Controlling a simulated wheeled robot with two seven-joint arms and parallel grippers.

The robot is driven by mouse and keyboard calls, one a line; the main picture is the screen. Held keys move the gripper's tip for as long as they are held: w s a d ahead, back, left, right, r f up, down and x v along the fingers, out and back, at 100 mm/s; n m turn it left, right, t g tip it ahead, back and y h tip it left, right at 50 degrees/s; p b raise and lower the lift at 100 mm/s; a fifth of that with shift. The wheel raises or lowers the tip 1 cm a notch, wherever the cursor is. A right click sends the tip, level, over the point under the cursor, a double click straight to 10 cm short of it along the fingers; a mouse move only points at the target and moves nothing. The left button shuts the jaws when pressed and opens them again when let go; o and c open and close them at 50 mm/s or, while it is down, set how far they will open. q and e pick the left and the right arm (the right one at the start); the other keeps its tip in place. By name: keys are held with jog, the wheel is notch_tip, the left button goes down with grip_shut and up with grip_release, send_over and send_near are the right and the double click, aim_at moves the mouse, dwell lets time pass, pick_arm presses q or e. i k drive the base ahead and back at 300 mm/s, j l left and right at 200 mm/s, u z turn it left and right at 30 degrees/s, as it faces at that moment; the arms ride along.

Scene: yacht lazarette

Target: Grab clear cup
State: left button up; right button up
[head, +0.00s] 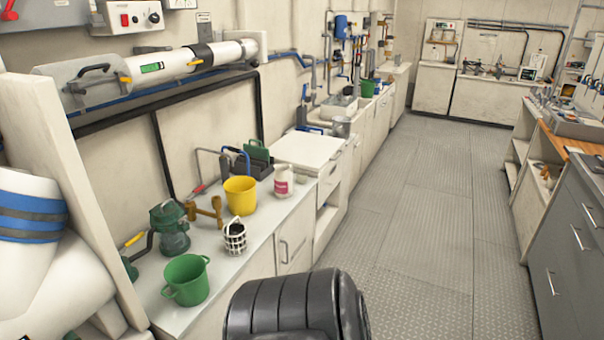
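I cannot make out a separate clear cup for certain. On the left counter, a green-topped fixture (172,228) has a dark, glassy-looking lower body and stands against the wall. Neither of my grippers shows in the head view, so I cannot see what they hold.
On the left counter (210,262) are a green bucket (186,281), a yellow bucket (240,196), a dark basket (235,237) and a white container (284,181). A black ribbed shape (290,308) fills the bottom middle. The floor aisle (415,220) is clear.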

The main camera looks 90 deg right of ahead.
aim_at(302, 177)
jog(key=z, duration=2.8)
jog(key=i+l, duration=0.35)
jog(key=i, duration=0.2)
